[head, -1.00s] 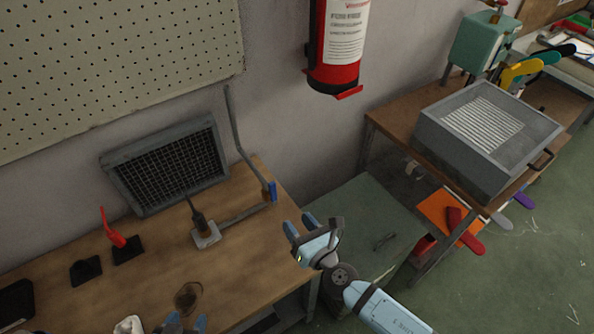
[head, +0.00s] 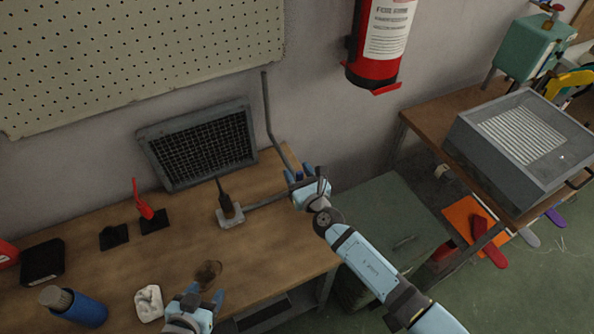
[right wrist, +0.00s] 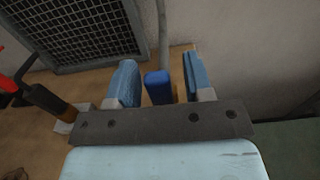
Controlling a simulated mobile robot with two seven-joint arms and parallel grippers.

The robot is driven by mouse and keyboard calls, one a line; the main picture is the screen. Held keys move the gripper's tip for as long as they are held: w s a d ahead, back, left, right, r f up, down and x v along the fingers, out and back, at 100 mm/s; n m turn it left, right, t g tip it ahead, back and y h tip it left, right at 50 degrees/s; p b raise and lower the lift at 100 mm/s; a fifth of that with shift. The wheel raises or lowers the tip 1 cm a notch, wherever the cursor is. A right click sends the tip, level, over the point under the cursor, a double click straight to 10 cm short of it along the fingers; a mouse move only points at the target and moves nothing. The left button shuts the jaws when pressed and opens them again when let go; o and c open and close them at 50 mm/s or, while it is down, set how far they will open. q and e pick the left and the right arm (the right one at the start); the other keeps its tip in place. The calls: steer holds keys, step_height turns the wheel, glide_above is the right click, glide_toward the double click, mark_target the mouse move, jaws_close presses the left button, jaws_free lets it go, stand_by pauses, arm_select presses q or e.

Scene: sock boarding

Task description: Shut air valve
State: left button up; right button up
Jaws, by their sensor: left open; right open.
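The air valve has a blue handle (right wrist: 158,87) on a grey pipe (head: 268,115) at the right end of the wooden bench. My right gripper (head: 300,173) is at the handle. In the right wrist view, its open fingers (right wrist: 160,82) stand on either side of the handle, with a gap visible on both sides. The gripper hides much of the valve in the head view. My left gripper (head: 205,297) is open over the front of the bench, far from the valve, and looks empty.
A pipe with a dark fitting (head: 226,205) lies left of the valve. A grey mesh vent (head: 200,147) leans on the wall behind. A red-handled tool (head: 142,198), blue bottle (head: 75,305) and white crumpled item (head: 148,303) are further left. A fire extinguisher (head: 378,45) hangs at right.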

steer(key=shift+w+a, duration=0.15)
steer(key=shift+w, duration=0.15)
jaws_close()
